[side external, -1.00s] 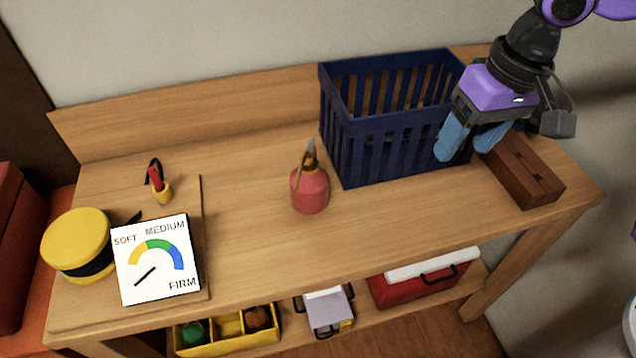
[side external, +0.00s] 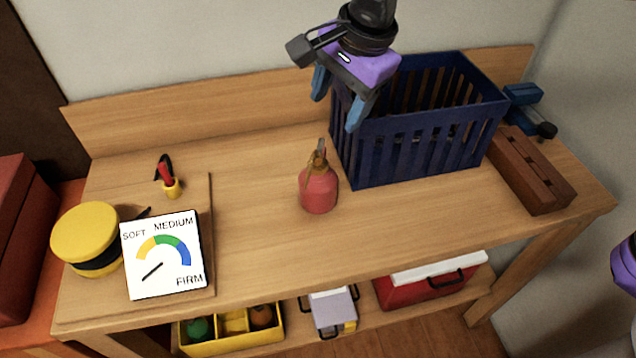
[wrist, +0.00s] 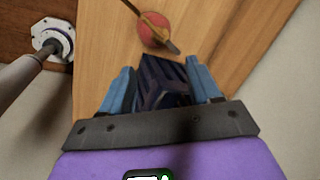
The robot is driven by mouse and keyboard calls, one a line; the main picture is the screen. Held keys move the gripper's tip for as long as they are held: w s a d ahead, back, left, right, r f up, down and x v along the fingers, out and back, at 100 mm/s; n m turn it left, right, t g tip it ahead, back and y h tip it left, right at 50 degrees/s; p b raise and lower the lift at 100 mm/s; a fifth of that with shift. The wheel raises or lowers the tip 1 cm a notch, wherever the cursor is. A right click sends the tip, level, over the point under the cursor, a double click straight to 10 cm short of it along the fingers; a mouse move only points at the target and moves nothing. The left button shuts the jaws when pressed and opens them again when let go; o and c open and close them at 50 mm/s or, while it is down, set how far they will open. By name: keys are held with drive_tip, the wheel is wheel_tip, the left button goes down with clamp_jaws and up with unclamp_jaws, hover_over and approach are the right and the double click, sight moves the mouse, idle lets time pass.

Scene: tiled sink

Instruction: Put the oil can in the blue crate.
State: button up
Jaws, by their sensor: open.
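The oil can (side external: 318,190) is red with a thin spout and stands upright on the bench, just left of the blue crate (side external: 420,150). The crate is dark blue, slatted and open at the top. My gripper (side external: 337,110) is open and empty, pointing down above and behind the oil can, near the crate's left end. In the wrist view the oil can (wrist: 154,30) lies beyond the fingertips, its spout toward the lower right. A dark blue slatted part, apparently the crate (wrist: 163,82), shows between the blue fingers (wrist: 160,85).
A brown wooden block (side external: 530,170) and a blue tool (side external: 525,95) are right of the crate. At left are a yellow round container (side external: 85,230), a gauge card (side external: 163,255) and a small yellow cup (side external: 171,188). The bench front around the can is clear.

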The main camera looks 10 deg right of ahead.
hover_over(319, 163)
drive_tip(key=s, duration=0.2)
wheel_tip(319, 163, down, 9)
drive_tip(key=shift+d+x, duration=0.2)
drive_tip(key=shift+x, duration=0.75)
drive_tip(key=shift+d+x, duration=0.15)
drive_tip(key=shift+x, duration=0.75)
drive_tip(key=shift+d+x, duration=0.2)
drive_tip(key=shift+x, duration=0.75)
drive_tip(key=shift+w, duration=0.15)
clamp_jaws()
